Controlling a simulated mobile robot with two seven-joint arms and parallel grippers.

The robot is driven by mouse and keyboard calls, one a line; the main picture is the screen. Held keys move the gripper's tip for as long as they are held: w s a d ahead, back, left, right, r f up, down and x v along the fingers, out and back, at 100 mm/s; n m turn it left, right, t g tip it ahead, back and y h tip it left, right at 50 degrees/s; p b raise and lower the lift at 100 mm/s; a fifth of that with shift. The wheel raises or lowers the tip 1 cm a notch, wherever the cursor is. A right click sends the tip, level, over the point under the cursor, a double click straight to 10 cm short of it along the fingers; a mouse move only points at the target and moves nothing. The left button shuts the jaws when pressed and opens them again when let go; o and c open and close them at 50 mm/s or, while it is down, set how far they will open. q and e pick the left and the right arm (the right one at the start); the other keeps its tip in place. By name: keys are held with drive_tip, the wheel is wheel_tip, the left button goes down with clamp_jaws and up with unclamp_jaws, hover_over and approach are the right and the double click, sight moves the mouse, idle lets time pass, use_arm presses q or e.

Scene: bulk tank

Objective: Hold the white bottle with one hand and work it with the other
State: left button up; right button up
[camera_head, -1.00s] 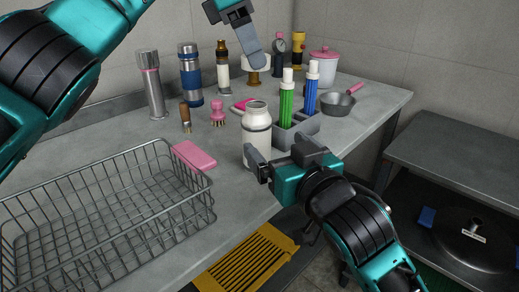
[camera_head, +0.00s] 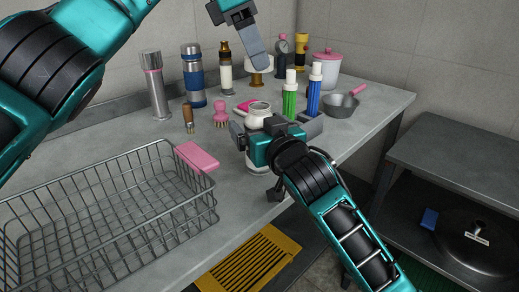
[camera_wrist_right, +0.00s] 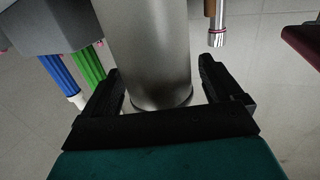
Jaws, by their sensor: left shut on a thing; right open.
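In the right wrist view, the bottle (camera_wrist_right: 150,45) looks grey and lies between the two black fingers of my right gripper (camera_wrist_right: 160,90). They are open, one on each side near its rim; I cannot tell whether they touch it. My left gripper (camera_head: 250,40) is above and behind the bottle, apart from it. It is shut on a flat grey slab-like thing (camera_head: 253,50) that slants downward.
A wire basket (camera_head: 105,205) and a pink block (camera_head: 197,157) are at the left. Green (camera_head: 289,98) and blue (camera_head: 313,95) brushes stand in a grey caddy (camera_head: 312,127) right of the bottle. Flasks and a pan (camera_head: 339,105) stand farther back.

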drive_tip(key=shift+w+a, duration=0.25)
drive_tip(key=shift+w, duration=0.35)
drive_tip(key=c, duration=1.5)
use_arm(q)
hover_over(256, 112)
drive_tip(key=shift+w+f, duration=0.1)
drive_tip(key=shift+f, duration=2.4)
